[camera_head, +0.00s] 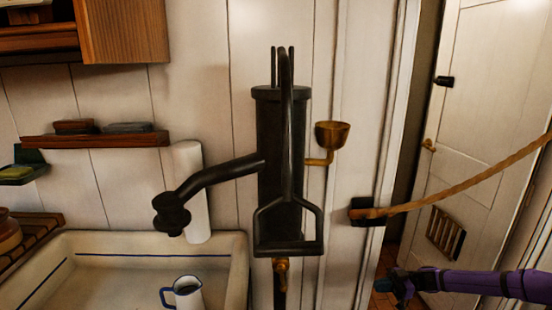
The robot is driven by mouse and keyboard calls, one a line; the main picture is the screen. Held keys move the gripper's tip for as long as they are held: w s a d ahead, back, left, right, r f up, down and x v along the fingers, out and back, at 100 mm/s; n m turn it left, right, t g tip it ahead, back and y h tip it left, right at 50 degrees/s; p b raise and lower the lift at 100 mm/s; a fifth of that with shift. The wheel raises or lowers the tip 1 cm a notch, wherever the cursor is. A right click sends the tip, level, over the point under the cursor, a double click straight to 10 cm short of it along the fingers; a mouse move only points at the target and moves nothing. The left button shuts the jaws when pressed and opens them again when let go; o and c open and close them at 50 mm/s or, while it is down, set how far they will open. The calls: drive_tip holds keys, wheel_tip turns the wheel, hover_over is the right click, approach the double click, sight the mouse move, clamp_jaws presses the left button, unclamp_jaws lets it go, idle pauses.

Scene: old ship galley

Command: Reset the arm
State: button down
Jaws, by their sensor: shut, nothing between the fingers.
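My purple arm reaches in from the lower right edge, roughly level. My gripper (388,285), dark with a bluish tint, is at its left end, low in the picture. It is shut and empty. It appears in front of the lower door opening, right of the black hand pump (281,150) and apart from it in the picture.
A white sink (238,262) with a small jug (187,293) is at lower left. A brass cup (332,135) sits beside the pump. A rope (470,184) runs across the doorway from a black bracket (366,212). A white door (482,110) stands behind.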

drive_tip(key=s+a+r+m+h, duration=0.1)
drive_tip(key=s+r+m+h, duration=0.35)
drive_tip(key=r, duration=0.75)
drive_tip(key=s+a+r+m+h, duration=0.15)
drive_tip(key=s+r+h, duration=0.45)
drive_tip(key=r, duration=0.6)
drive_tip(key=s+a+r+m+h, duration=0.1)
drive_tip(key=s+r+m+h, duration=0.4)
drive_tip(key=r, duration=0.7)
drive_tip(key=s+r+m+t+h, duration=0.1)
drive_tip(key=s+r+m+t, duration=0.2)
drive_tip(key=s+r, duration=0.3)
drive_tip(key=s+r+m+t+h, duration=0.1)
drive_tip(key=s+r+m+t, duration=0.3)
drive_tip(key=s, duration=1)
wheel_tip(320, 180, up, 3)
drive_tip(key=shift+r+m, duration=0.2)
drive_tip(key=shift+m, duration=0.3)
